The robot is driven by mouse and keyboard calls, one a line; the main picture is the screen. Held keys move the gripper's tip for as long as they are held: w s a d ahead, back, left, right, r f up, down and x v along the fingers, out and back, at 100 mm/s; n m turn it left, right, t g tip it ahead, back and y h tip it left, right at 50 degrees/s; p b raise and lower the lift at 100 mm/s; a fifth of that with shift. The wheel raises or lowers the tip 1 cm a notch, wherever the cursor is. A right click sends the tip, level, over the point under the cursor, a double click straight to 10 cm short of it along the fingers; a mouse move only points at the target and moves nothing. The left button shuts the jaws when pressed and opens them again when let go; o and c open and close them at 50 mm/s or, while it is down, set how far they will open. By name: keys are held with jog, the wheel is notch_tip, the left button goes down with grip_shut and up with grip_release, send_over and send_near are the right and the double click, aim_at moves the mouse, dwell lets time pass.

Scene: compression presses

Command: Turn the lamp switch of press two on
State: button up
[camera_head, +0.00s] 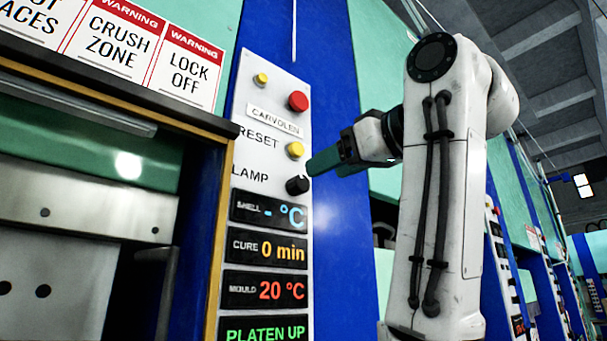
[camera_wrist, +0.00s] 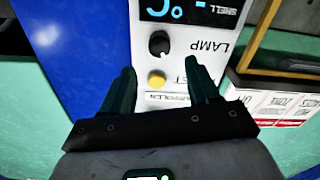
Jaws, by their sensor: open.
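The lamp switch (camera_head: 297,185) is a small black knob beside the word LAMP on a white control panel (camera_head: 285,82). It carries a small pale mark, whose exact direction I cannot tell. In the wrist view the lamp switch (camera_wrist: 159,43) shows whole, beyond the fingertips and between their lines. My gripper (camera_head: 313,165) is at the panel's right edge in the head view, close to the knob. In the wrist view my gripper (camera_wrist: 160,68) has its two dark green fingers spread, with nothing between them. No press number is readable.
A yellow RESET button (camera_head: 295,150) sits just above the switch, with a red button (camera_head: 298,101) and a smaller yellow button (camera_head: 261,79) higher up. Displays (camera_head: 268,250) fill the panel below. The press opening (camera_head: 90,210) is at left; more presses recede at right.

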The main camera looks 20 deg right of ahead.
aim_at(303, 181)
jog(key=p+x, duration=0.2)
jog(key=x, duration=0.5)
jog(key=shift+w+f, duration=0.1)
jog(key=c, duration=1)
